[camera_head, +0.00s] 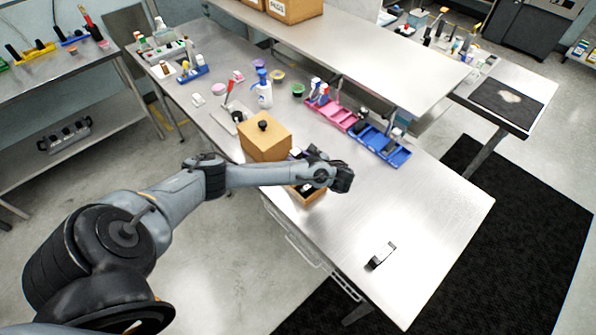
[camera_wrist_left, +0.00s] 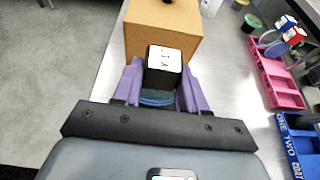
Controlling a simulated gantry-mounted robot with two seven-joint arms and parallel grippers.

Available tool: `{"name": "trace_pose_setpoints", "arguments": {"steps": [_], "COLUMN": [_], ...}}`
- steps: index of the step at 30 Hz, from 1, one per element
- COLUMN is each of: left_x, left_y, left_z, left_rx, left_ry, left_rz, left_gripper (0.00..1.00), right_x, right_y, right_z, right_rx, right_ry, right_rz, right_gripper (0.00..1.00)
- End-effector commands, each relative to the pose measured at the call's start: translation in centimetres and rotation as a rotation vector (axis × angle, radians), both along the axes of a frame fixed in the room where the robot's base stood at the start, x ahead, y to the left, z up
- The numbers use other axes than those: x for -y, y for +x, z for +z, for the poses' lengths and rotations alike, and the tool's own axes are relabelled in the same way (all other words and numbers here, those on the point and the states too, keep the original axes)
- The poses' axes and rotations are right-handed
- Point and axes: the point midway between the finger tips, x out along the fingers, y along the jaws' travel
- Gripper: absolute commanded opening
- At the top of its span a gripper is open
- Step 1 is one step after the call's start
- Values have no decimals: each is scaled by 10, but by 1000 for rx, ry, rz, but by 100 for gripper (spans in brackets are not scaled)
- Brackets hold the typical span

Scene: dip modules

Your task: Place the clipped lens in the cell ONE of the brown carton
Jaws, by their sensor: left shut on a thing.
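My left gripper (camera_wrist_left: 158,92) is shut on a black block-shaped piece (camera_wrist_left: 165,58) with a white lettered label on top and a blue-green band below. The piece sits between two purple fingers in the left wrist view; I take it for the clipped lens. In the head view my left arm reaches across the table, and its wrist hides most of the grip. An open brown carton (camera_head: 316,200) shows partly under that wrist, with dark contents. Its cell markings are hidden. My right gripper is not in view.
A closed tan box (camera_head: 262,147) with a black knob stands just behind the left wrist. Pink (camera_head: 335,116) and blue (camera_head: 388,150) trays lie to the right. A small black-and-white item (camera_head: 381,256) lies near the front. The front right tabletop is mostly clear.

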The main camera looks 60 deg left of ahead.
Motion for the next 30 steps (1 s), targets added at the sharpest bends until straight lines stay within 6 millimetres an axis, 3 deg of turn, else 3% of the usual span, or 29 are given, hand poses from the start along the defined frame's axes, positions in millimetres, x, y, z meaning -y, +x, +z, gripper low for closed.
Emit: {"name": "trace_pose_setpoints", "arguments": {"steps": [6, 15, 29, 30], "left_x": [-6, -5, -5, -5], "left_y": [1, 1, 1, 1], "left_z": [-6, -39, -46, -45], "left_rx": [0, 1, 1, 2], "left_ry": [0, 0, 0, 0], "left_rz": [0, -2, -3, -2], "left_gripper": [0, 0, 0, 48], "right_x": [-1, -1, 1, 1], "right_y": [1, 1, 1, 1], "right_z": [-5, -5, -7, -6], "right_rx": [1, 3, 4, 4], "right_ry": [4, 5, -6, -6], "right_rz": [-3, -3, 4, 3], "right_gripper": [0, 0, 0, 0]}}
